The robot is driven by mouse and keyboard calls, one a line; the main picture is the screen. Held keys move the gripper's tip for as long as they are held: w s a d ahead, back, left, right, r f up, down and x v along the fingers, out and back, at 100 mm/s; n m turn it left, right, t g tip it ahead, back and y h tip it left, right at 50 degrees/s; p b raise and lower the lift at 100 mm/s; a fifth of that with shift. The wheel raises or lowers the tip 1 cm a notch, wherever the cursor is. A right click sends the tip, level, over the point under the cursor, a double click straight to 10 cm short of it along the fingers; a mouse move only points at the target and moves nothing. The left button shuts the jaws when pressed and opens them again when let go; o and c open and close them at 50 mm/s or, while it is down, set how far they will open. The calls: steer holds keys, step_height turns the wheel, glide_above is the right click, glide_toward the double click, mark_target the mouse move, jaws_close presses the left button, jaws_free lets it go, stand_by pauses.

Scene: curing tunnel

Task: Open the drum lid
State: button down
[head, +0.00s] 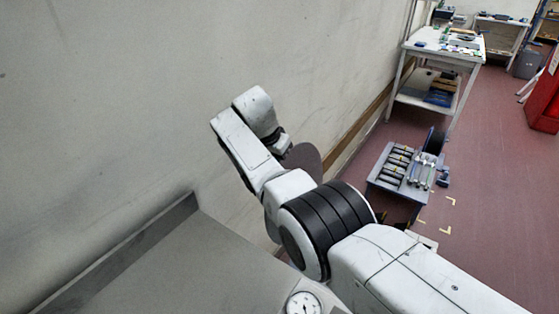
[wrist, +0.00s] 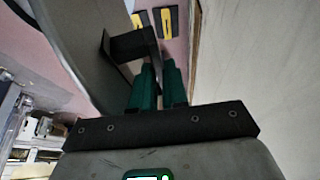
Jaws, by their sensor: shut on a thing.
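The drum lid (wrist: 75,45) is a grey round plate at the upper left of the wrist view. A dark bracket-like handle (wrist: 128,46) sticks out from its face. My gripper (wrist: 158,72) has green fingers closed on this handle, and part of the handle shows between them. In the head view a grey-brown rounded plate (head: 306,159), which looks like the lid, stands steeply tilted behind my arm near the wall. My fingers are hidden there behind my arm. I cannot make out the drum body.
A pale wall (head: 130,90) runs close along the left. A grey flat-topped housing (head: 220,265) with a dial gauge (head: 303,303) fills the lower left. A low stand with several cylinders (head: 403,172) and a white workbench (head: 445,50) are beyond.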

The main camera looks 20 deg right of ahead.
steer(key=shift+a, duration=0.15)
steer(key=c, duration=1.4)
jaws_free()
steer(key=shift+o, duration=1)
steer(key=shift+r, duration=0.1)
steer(key=v, duration=1)
steer(key=shift+r, duration=0.35)
steer(key=shift+a, duration=0.1)
